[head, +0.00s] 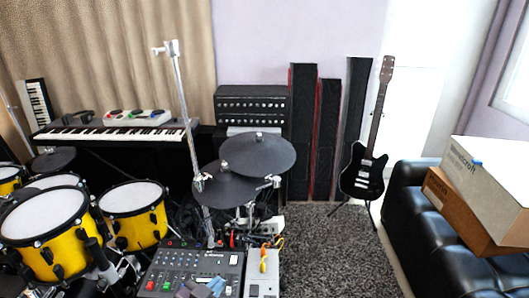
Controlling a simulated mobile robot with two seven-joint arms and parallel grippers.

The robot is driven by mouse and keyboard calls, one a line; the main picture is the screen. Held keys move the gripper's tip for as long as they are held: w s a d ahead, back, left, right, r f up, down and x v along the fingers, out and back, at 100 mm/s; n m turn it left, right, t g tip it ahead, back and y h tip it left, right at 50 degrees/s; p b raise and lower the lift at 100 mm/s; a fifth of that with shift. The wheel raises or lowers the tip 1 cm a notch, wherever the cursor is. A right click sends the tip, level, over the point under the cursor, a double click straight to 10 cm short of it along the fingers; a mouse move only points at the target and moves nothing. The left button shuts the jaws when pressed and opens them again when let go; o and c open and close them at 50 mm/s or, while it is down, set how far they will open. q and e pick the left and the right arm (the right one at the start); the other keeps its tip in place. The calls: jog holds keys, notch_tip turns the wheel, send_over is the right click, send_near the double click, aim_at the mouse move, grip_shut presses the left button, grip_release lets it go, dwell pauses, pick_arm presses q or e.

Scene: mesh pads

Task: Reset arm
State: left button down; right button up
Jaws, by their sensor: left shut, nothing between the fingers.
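My left gripper (203,288) appears to be the small blue-grey shape at the bottom edge of the head view, in front of the lower part of a black mixer (190,268). Only a small part of it shows, and the picture cuts off the rest. It is shut with nothing in it. I cannot tell how far it is from the mixer. My right gripper is not in view.
Yellow drums (133,212) stand at the left, with dark cymbal pads (258,156) on a stand in the middle. A keyboard (110,134), an electric guitar (363,172) and a black sofa (425,225) with boxes (485,170) stand around. The grey rug (335,255) has free room.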

pick_arm(q)
jog(key=s+a+f+n+g+y+p, duration=0.1)
jog(key=s+a+f+n+y, duration=0.2)
jog(key=s+a, duration=0.5)
jog(key=s+a+f+n+g+y+p, duration=0.1)
jog(key=s+a+f+n+y+p, duration=0.1)
jog(key=s+a, duration=0.6)
jog(key=s+f+n+y, duration=0.1)
jog(key=s+f, duration=0.1)
jog(key=s, duration=0.4)
jog(key=shift+s+f+y, duration=0.15)
jog(key=shift+f+y, duration=0.05)
jog(key=shift+y, duration=0.2)
